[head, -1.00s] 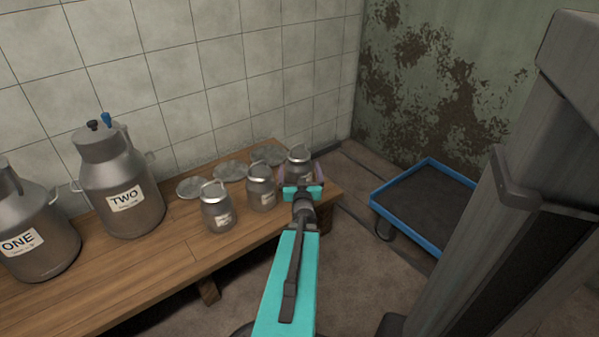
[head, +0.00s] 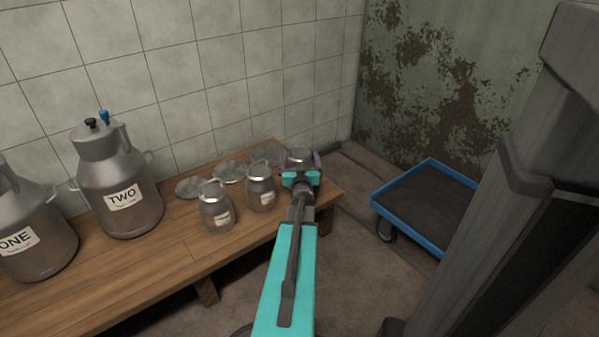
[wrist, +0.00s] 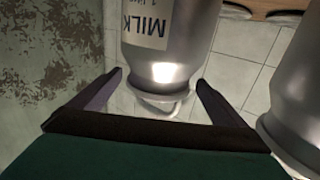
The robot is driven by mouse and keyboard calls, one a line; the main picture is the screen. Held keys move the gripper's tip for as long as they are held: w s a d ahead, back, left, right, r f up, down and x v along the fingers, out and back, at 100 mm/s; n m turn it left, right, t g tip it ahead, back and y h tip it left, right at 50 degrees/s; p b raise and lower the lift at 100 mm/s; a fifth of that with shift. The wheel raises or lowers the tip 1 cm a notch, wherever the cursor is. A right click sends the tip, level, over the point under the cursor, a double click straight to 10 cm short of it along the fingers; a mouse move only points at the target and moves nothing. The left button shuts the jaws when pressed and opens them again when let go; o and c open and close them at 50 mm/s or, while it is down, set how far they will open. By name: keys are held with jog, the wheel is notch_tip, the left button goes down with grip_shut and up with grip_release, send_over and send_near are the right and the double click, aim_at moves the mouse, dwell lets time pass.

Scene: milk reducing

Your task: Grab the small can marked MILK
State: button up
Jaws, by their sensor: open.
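The small can marked MILK (wrist: 185,25) fills the upper middle of the wrist view, its label readable and its neck and handle lower in the picture. In the head view the can (head: 299,156) is at the right end of the bench, mostly hidden by my gripper (head: 301,172). My gripper (wrist: 158,78) is open, with one dark finger on each side of the can near its neck. I cannot tell whether either finger touches it.
Two similar small cans, the nearer (head: 216,207) and the middle one (head: 261,187), stand left on the wooden bench (head: 180,258). Round lids (head: 229,172) lie behind. Large cans ONE (head: 35,235) and TWO (head: 118,185) stand farther left. A blue-rimmed cart (head: 405,232) is at right.

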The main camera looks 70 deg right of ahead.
aim_at(298, 148)
jog(key=shift+b+x, duration=1)
jog(key=shift+x, duration=0.5)
jog(key=shift+r+b+x, duration=0.2)
jog(key=shift+b+x, duration=0.15)
jog(key=shift+x, duration=0.75)
jog(key=shift+s, duration=0.1)
jog(key=shift+c, duration=0.3)
jog(key=c, duration=1.8)
jog(key=shift+r, duration=0.1)
jog(key=c, duration=0.3)
jog(key=shift+r, duration=0.15)
